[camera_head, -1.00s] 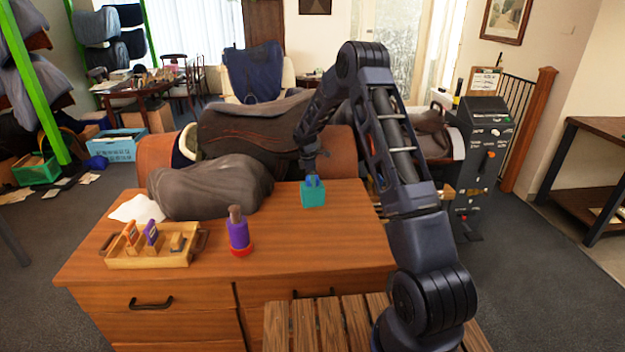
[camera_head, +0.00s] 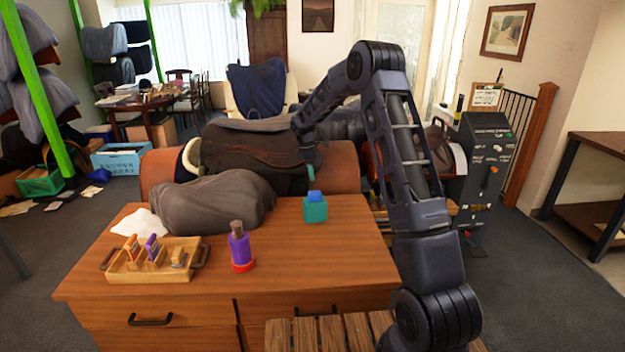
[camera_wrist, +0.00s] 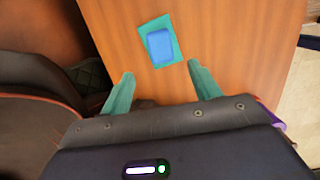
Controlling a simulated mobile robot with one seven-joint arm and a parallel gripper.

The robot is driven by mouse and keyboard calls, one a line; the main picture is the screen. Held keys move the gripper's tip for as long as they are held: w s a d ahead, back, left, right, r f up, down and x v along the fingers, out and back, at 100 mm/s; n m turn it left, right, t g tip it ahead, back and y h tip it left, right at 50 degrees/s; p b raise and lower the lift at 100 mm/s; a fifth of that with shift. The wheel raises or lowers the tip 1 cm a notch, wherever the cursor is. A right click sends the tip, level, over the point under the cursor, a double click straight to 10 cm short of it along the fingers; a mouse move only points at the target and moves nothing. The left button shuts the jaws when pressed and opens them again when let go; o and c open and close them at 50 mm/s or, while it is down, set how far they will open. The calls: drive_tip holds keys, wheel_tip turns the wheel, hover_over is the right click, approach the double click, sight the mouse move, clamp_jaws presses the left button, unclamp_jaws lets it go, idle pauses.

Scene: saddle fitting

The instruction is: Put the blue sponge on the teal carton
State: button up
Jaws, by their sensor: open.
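The teal carton (camera_head: 315,211) stands on the wooden cabinet top near its back edge. The blue sponge (camera_head: 315,196) rests on top of the carton, and nothing else touches it. In the wrist view the blue sponge (camera_wrist: 160,46) lies within the top face of the teal carton (camera_wrist: 147,32), turned slightly. My gripper (camera_wrist: 161,82) is open and empty, its two teal fingers apart and clear of the sponge. In the head view my gripper (camera_head: 308,160) is above and behind the carton.
A wooden tray (camera_head: 150,275) with several upright items stands at the front left of the cabinet top (camera_head: 340,260). A purple bottle (camera_head: 240,248) with a red base stands beside it. A dark grey bundle (camera_head: 215,203) and a white cloth (camera_head: 140,224) lie at the back left.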

drive_tip(key=s+d+r+m+t, duration=0.1)
drive_tip(key=s+d+r+m, duration=0.4)
drive_tip(key=s+r, duration=0.65)
drive_tip(key=s+d+r+m+t, duration=0.1)
drive_tip(key=s+d+r+m, duration=0.3)
drive_tip(key=s+d+r, duration=0.6)
drive_tip(key=s+d+m+t+y, duration=0.1)
drive_tip(key=s+d+m, duration=0.3)
drive_tip(key=s, duration=2.5)
drive_tip(key=shift+s+r+m+t+y, duration=0.35)
drive_tip(key=shift+m+t, duration=0.45)
drive_tip(key=shift+m, duration=1.7)
drive_tip(key=shift+d, duration=0.1)
